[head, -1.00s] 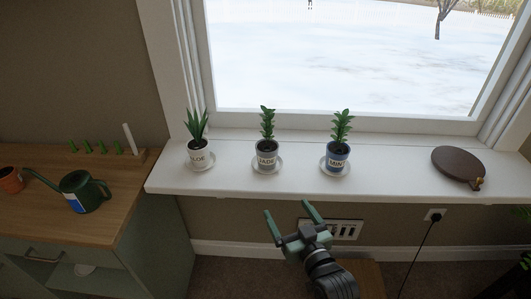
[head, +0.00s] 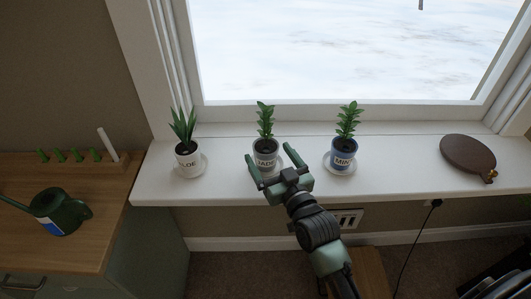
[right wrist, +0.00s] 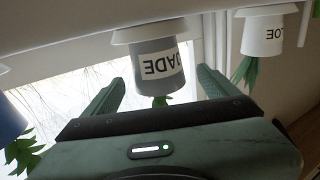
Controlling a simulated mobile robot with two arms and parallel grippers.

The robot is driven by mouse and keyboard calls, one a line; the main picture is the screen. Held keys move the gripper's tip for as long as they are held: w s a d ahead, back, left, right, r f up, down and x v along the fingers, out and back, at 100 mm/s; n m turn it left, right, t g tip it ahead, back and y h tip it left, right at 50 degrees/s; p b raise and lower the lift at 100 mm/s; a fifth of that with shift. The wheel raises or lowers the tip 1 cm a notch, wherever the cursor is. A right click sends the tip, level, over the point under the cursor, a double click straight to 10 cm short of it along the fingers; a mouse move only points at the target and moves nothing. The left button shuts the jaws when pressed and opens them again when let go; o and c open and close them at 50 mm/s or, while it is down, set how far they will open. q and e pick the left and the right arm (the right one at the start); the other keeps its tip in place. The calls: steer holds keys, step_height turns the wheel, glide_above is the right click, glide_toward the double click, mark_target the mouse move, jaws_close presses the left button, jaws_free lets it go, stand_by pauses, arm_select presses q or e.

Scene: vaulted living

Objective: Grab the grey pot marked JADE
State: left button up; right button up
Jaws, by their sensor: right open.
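The grey pot marked JADE (head: 265,154) stands upright on a white saucer on the windowsill, between two other pots, with a green plant in it. In the right wrist view the JADE pot (right wrist: 157,68) appears upside down, between and beyond the two fingers. My right gripper (head: 270,160) is open and empty, its fingers pointing at the pot, one to each side of it in the picture. Its fingers also show in the right wrist view (right wrist: 158,92). I cannot tell whether they touch the pot. My left gripper is not in view.
A white pot marked ALOE (head: 187,160) stands to the left and a blue pot marked MINT (head: 342,157) to the right, each on a saucer. A round brown board (head: 467,154) lies farther right on the windowsill (head: 410,170). A green watering can (head: 60,212) stands on the left cabinet.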

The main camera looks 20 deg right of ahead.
steer(key=w, duration=0.3)
steer(key=shift+w, duration=0.2)
steer(key=shift+a, duration=0.1)
steer(key=shift+c, duration=0.7)
steer(key=c, duration=1.5)
steer(key=shift+r, duration=0.1)
steer(key=shift+c, duration=1)
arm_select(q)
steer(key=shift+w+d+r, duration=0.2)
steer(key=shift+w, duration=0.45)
arm_select(e)
steer(key=shift+r, duration=0.15)
